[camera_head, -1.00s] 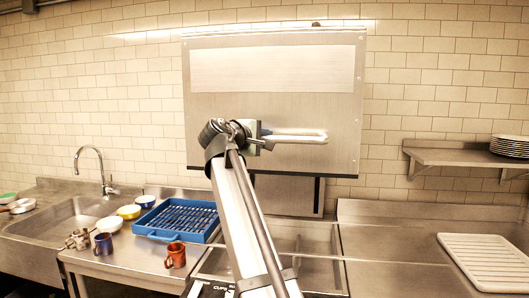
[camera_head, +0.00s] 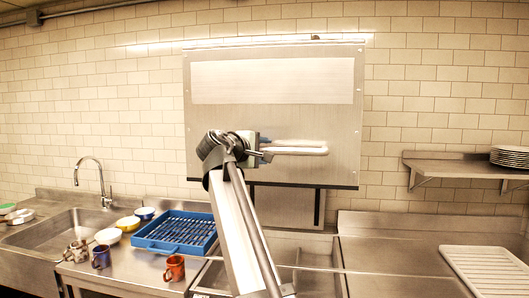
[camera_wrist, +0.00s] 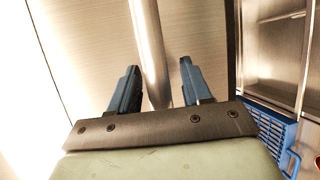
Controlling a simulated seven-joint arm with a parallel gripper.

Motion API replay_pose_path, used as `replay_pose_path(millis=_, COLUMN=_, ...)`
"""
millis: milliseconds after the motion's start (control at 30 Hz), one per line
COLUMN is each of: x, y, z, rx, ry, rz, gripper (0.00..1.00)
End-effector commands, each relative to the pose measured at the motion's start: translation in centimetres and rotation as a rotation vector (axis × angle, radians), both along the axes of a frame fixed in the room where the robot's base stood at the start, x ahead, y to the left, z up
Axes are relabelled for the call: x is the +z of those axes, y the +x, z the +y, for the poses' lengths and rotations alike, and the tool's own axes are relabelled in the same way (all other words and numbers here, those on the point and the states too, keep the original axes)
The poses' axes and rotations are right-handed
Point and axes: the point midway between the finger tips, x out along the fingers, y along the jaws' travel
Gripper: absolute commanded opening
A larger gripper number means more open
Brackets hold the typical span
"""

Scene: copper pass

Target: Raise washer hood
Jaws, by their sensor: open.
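The washer hood (camera_head: 225,130) is a large flat metal panel standing high above the washer's base, with a clear gap below its lower edge. A pale horizontal bar handle (camera_head: 305,151) is on its front. My gripper (camera_head: 268,148) is at the handle's left part. In the wrist view, my gripper (camera_wrist: 160,85) is open, and the handle (camera_wrist: 148,45) runs between its two dark blue fingers. I cannot tell whether either finger touches it. My arm hides part of the washer below, and the gripper hides the handle's left end.
A blue rack (camera_head: 150,244) sits left of the washer, with mugs (camera_head: 174,268) and bowls nearby and a sink (camera_head: 55,236) further left. At the right are a white ridged tray (camera_head: 490,272) and a wall shelf (camera_head: 450,166) with plates (camera_head: 510,157).

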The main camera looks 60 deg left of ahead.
Motion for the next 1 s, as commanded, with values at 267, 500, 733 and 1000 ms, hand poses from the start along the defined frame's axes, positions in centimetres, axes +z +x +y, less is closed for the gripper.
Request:
replay_pose_path(millis=267, x=0.7, y=-4.3, z=-1.8, rx=0.003, ry=0.001, rz=-0.001, gripper=0.48)
replay_pose_path(millis=500, x=1.6, y=-8.5, z=-3.5, rx=0.002, ry=0.000, rz=0.000, gripper=0.48)
replay_pose_path(millis=733, x=2.2, y=-11.1, z=-4.6, rx=0.001, ry=0.001, rz=-0.001, gripper=0.48)
replay_pose_path(millis=1000, x=2.4, y=-12.0, z=-4.9, rx=0.000, ry=0.000, rz=-0.001, gripper=0.48)
